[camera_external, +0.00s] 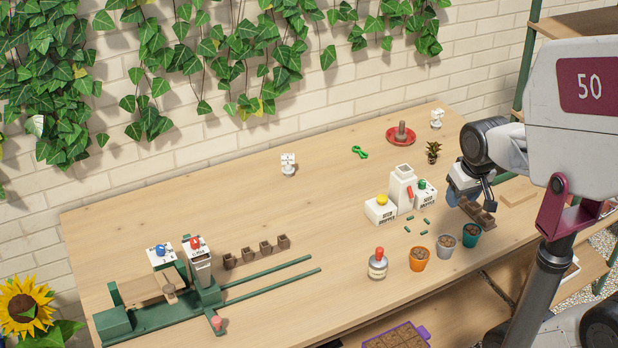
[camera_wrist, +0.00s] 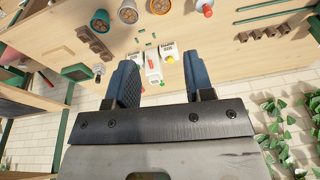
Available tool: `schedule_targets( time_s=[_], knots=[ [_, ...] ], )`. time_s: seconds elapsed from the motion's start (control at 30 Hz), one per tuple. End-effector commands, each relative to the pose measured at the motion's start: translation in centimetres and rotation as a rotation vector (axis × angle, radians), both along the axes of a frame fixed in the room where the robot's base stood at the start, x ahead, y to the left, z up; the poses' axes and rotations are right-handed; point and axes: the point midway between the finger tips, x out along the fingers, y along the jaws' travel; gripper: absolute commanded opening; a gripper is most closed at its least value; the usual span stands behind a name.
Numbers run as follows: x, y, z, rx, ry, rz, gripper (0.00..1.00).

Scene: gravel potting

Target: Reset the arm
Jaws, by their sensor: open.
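My gripper (camera_external: 468,194) is at the right part of the table, close to a short brown strip of planting cells (camera_external: 478,211). In the wrist view my gripper (camera_wrist: 160,72) has its two blue fingers wide apart with nothing between them. The strip (camera_wrist: 93,43) shows beyond the fingers there, apart from them.
A white seed dropper (camera_external: 402,188), a teal pot (camera_external: 471,236), a grey pot (camera_external: 446,246) and an orange pot (camera_external: 419,259) stand near my gripper. A red-topped bottle (camera_external: 377,266) stands left of them. The table's middle (camera_external: 310,215) is mostly clear.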

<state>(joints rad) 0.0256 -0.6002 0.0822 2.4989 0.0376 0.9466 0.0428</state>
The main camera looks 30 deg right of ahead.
Motion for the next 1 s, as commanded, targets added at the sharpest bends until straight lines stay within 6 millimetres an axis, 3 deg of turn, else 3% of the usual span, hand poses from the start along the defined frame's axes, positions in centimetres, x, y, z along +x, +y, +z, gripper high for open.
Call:
schedule_targets(
  time_s=[0.23,1.0],
  knots=[
    [-1.8,-0.1,-0.4,-0.05,-0.018,0.061,0.48],
    [-1.8,-0.1,-0.4,-0.051,-0.018,0.062,0.48]
  ],
)
